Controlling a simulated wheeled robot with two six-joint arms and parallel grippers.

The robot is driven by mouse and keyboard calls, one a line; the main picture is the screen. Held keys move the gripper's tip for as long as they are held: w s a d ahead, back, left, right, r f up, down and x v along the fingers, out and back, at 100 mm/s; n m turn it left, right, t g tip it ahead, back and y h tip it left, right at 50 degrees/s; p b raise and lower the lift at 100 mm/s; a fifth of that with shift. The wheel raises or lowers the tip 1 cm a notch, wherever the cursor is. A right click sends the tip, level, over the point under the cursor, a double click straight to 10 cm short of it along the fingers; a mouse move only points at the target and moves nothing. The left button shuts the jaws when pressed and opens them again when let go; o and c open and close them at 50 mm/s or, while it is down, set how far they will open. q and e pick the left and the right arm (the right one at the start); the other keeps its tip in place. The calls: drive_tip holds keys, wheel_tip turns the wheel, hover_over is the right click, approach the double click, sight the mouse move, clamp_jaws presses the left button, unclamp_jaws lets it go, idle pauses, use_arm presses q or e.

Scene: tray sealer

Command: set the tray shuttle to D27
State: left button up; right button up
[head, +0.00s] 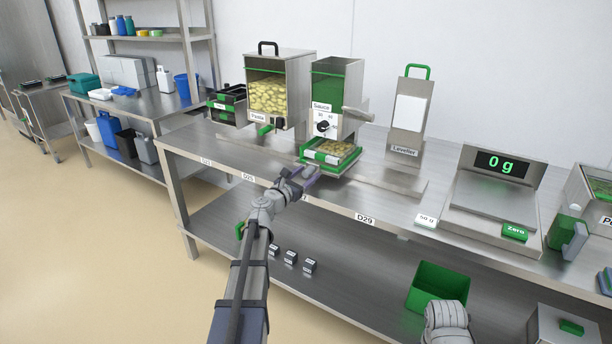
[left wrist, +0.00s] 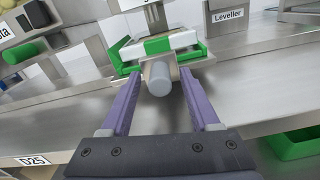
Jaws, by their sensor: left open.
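The tray shuttle (head: 318,158) is a green-edged carrier standing under the sauce dispenser, with a filled tray (head: 338,148) on it. It also shows in the left wrist view (left wrist: 198,54), with a grey round handle (left wrist: 160,80) pointing at me. My left gripper (head: 312,172) is open just in front of the shuttle. Its purple fingers (left wrist: 158,92) stand on either side of the handle; I cannot tell if they touch it. Edge labels D25 (head: 248,178) and D29 (head: 365,220) are readable. A label ending in 7 between them is mostly hidden by my gripper. My right gripper is not in view.
The pasta hopper (head: 285,75) and sauce dispenser (head: 345,78) stand behind the shuttle. A leveller (head: 408,120) and a scale (head: 495,205) reading 0 g stand to the right. Small dark blocks (head: 291,257) and a green bin (head: 438,284) sit on the lower shelf.

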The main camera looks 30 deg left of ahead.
use_arm(q)
drive_tip(key=s, duration=0.7)
drive_tip(key=shift+s+a, duration=0.3)
drive_tip(key=shift+s, duration=0.1)
